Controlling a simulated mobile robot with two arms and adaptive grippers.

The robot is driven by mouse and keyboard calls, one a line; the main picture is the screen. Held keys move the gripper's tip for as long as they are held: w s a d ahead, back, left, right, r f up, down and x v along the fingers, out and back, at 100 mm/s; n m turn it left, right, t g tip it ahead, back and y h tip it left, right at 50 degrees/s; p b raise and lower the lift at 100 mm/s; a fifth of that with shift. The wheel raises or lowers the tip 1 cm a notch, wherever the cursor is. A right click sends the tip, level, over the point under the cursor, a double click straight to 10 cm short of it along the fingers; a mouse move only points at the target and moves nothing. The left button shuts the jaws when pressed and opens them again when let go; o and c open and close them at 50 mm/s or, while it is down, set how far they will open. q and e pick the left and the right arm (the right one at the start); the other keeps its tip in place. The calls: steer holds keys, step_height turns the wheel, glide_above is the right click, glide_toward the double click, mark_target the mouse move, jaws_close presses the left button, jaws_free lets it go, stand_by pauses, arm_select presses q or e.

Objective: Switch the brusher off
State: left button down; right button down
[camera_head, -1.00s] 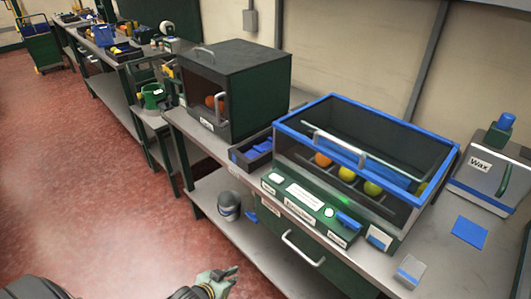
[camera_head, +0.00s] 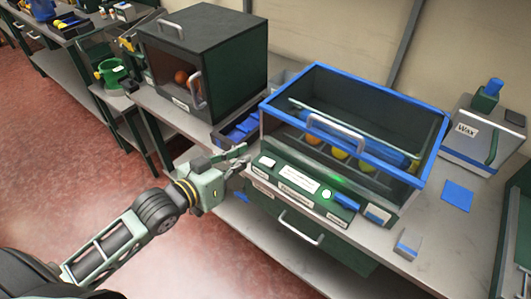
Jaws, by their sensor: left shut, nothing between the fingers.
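The brusher (camera_head: 432,128) is a box with a blue rim and clear walls on the bench. Several orange and yellow fruits (camera_head: 338,153) and a blue roller-like part (camera_head: 388,151) show inside. Its green front panel has a pale switch (camera_head: 267,162) at the left end, a round white button (camera_head: 326,193) and a blue part (camera_head: 345,201) at the right. A green light glows near the round button. My left gripper (camera_head: 241,158) is shut and empty, just left of the panel's left end. I cannot tell whether it touches the panel. My right gripper is out of view.
A dark cabinet (camera_head: 225,45) with oranges inside stands left of the brusher. A dark tray with blue items (camera_head: 237,130) lies between them. A wax machine (camera_head: 484,142) and a blue pad (camera_head: 457,196) are at the right. A drawer handle (camera_head: 300,228) juts out below the panel.

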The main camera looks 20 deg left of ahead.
arm_select(q)
steer(key=p, duration=0.2)
glide_above(267, 162)
steer(key=s, duration=0.1)
step_height(267, 162, down, 2)
steer(key=shift+d+f, duration=0.1)
steer(key=shift+f, duration=0.05)
steer(key=f, duration=0.3)
steer(key=shift+s+d, duration=0.1)
steer(key=shift+s, duration=0.1)
steer(key=shift+s+f, duration=0.15)
steer(key=shift+f, duration=0.45)
steer(key=shift+d, duration=0.1)
